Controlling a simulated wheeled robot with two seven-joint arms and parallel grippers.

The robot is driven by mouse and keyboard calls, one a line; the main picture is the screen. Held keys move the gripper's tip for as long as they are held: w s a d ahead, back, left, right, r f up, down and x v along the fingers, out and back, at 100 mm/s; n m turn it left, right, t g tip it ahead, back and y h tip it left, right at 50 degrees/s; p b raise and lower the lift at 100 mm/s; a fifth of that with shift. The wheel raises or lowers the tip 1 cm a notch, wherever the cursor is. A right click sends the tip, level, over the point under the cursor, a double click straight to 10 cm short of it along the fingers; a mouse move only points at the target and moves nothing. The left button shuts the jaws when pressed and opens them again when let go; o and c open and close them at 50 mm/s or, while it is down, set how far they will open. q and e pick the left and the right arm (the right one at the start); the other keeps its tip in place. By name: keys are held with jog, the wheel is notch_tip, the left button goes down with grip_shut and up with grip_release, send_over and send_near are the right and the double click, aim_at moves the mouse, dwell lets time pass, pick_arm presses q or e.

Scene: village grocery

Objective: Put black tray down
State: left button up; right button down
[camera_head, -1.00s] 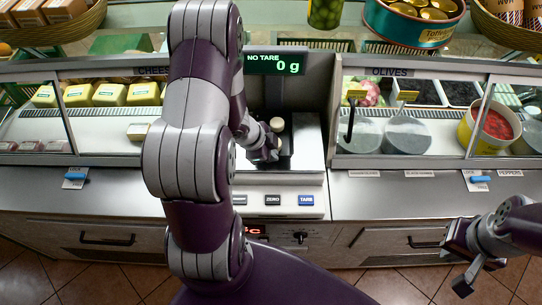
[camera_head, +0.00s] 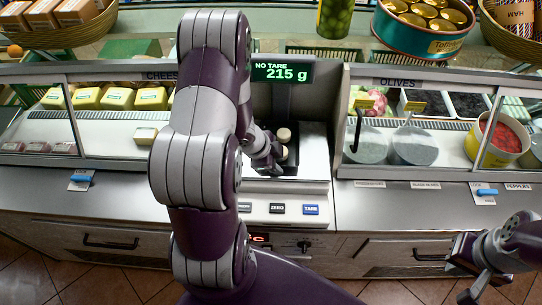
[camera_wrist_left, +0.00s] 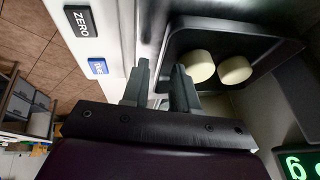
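The black tray (camera_wrist_left: 262,43) sits on the weighing scale (camera_head: 312,150). It holds two pale round pieces (camera_wrist_left: 217,68). In the head view, my left arm and gripper (camera_head: 272,160) partly hide the tray. In the left wrist view, my left gripper (camera_wrist_left: 162,84) has its fingers apart on either side of the near tray rim, one finger over the inside, with a gap between them. The scale display (camera_head: 282,70) reads 215 g. My right gripper (camera_head: 464,272) is open and empty at the lower right, away from the tray.
Glass-fronted cases flank the scale, cheeses (camera_head: 117,98) at left and olives and peppers (camera_head: 498,134) at right. The steel counter (camera_head: 400,205) in front is mostly clear.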

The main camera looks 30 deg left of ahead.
pick_arm(q)
notch_tip(320, 180, up, 15)
jog(key=s+a+n+y+p, duration=0.1)
jog(key=n+y+p, duration=0.3)
jog(key=n, duration=0.2)
jog(key=s+d+r+n+g+h, duration=0.1)
jog(key=s+d+r+n+g, duration=0.2)
jog(key=s+d+n, duration=0.6)
notch_tip(320, 180, down, 6)
jog(key=w+d+m+b, duration=0.1)
jog(key=w+m+b, duration=0.1)
jog(key=b, duration=0.4)
jog(key=shift+d+f+m+b, duration=0.2)
jog(key=shift+m+b, duration=0.15)
jog(key=shift+m, duration=0.15)
jog(key=shift+s, duration=0.1)
dwell(1.4)
